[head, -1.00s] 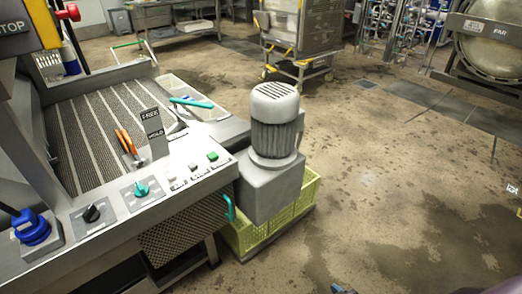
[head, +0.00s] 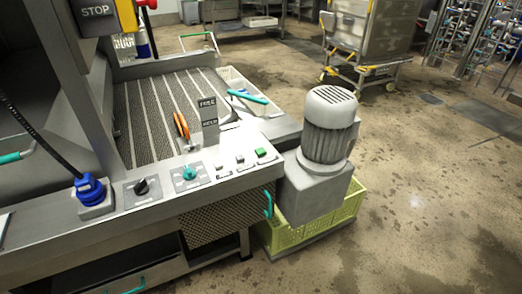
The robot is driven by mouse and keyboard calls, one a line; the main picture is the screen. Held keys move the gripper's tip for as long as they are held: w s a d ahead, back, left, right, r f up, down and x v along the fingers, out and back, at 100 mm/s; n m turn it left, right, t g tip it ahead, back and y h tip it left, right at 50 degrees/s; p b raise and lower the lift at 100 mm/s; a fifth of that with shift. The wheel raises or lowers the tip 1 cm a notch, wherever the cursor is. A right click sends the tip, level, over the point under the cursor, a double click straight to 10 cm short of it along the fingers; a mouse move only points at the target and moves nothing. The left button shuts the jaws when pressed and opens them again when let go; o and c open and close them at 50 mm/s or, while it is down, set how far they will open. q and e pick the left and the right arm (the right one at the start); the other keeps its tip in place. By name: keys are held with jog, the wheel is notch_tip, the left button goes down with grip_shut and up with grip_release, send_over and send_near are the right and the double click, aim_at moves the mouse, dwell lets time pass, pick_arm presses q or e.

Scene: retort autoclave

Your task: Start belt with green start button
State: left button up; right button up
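The green start button (head: 261,152) is a small square button at the right end of the control panel (head: 160,204) in the head view. Two pale buttons (head: 239,160) sit just left of it. A teal rotary knob (head: 189,172) and a black rotary knob (head: 141,186) are further left on the same panel. The belt (head: 160,115) is a dark grey slatted surface with light stripes behind the panel. Neither of my grippers is in view.
A grey motor (head: 330,130) stands right of the panel above a yellow-green crate (head: 290,236). A blue plug (head: 90,190) with a black cable is at the panel's left. A wheeled rack (head: 372,35) stands behind. The floor (head: 420,170) at right is clear.

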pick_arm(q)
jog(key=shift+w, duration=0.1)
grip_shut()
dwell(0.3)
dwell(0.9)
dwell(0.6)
